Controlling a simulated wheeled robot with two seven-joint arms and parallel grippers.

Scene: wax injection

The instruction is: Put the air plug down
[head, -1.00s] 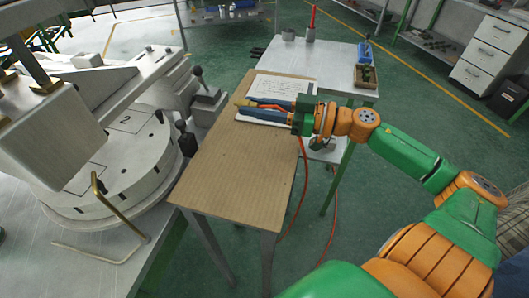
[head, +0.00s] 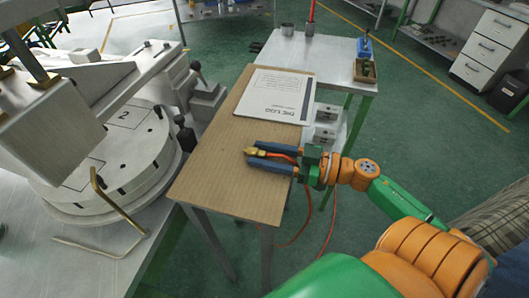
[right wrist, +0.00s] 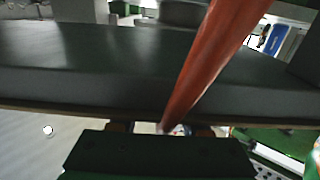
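The air plug (head: 256,152) has a brass tip and a red hose. In the head view it is between the blue fingers of my right gripper (head: 262,154), which appears shut on it. The gripper is low over the near part of the brown table (head: 215,185), and the tip points left. I cannot tell whether the plug touches the tabletop. In the right wrist view the red hose (right wrist: 212,60) crosses the picture, and the plug's tip is hidden. My left gripper is not in view.
A printed board (head: 275,95) lies on the table's far half. The round white machine (head: 110,150) stands at left, with a bent brass rod (head: 115,205). A grey table (head: 315,55) behind holds a wooden box (head: 365,70). The brown table's near end is clear.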

